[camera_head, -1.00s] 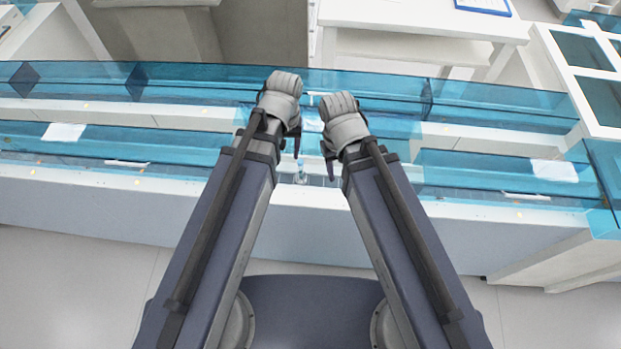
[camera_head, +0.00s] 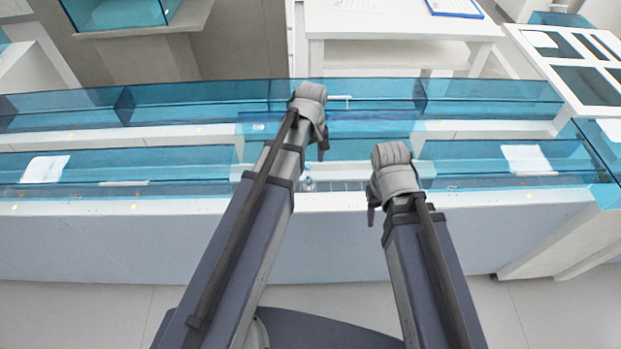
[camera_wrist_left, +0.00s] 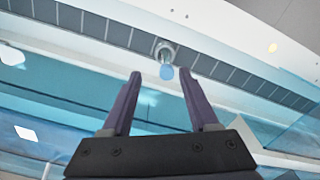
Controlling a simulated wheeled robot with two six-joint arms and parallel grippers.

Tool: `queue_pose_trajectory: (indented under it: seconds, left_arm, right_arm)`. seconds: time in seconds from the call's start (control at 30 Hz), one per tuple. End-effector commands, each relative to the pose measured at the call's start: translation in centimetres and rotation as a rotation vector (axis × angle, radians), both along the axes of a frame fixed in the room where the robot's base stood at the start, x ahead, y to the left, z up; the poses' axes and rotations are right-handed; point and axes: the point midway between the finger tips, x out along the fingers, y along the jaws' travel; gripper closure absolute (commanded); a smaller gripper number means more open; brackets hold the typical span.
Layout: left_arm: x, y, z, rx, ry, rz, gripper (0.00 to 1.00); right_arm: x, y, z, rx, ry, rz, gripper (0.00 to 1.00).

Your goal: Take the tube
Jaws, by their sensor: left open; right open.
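The tube (camera_head: 308,183) is small and clear with a bluish part, and stands on the dark segmented track strip (camera_head: 345,185) along the near side of the bench. In the left wrist view the tube (camera_wrist_left: 166,66) shows just beyond the fingertips, near the middle of the gap between them. My left gripper (camera_wrist_left: 160,74) is open and empty; in the head view it (camera_head: 322,150) is above and a little right of the tube. My right gripper (camera_head: 373,205) is to the right of the tube, near the bench's front edge, and holds nothing that I can see.
Blue transparent guards (camera_head: 190,108) run along the bench at the back and on both sides of the tube's gap. White sheets (camera_head: 45,169) lie at left and right. A white table (camera_head: 400,22) stands behind. The floor in front is clear.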

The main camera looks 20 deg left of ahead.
Motion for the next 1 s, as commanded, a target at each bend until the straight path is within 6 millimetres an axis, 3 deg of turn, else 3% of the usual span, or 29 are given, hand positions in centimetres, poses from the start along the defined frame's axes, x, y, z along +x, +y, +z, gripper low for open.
queue_pose_trajectory:
  seconds: [0.13, 0.47, 0.8, 1.0]
  left_arm:
    - [0.0, 0.0, -1.9, 0.000, 0.000, -0.001, 0.40]
    - [-0.1, 0.2, -2.6, 0.000, 0.000, -0.001, 0.40]
    - [-0.3, 0.8, -6.6, 0.000, 0.000, -0.002, 0.40]
    - [-0.3, 0.8, -7.3, 0.000, 0.000, -0.002, 0.40]
  right_arm:
    - [0.0, 0.0, -1.9, 0.000, 0.000, 0.000, 0.50]
    - [0.0, 0.0, -2.6, 0.000, 0.000, 0.000, 0.50]
    - [0.0, 0.0, -6.6, 0.000, 0.000, 0.000, 0.50]
    - [0.0, 0.0, -7.3, 0.000, 0.000, 0.001, 0.50]
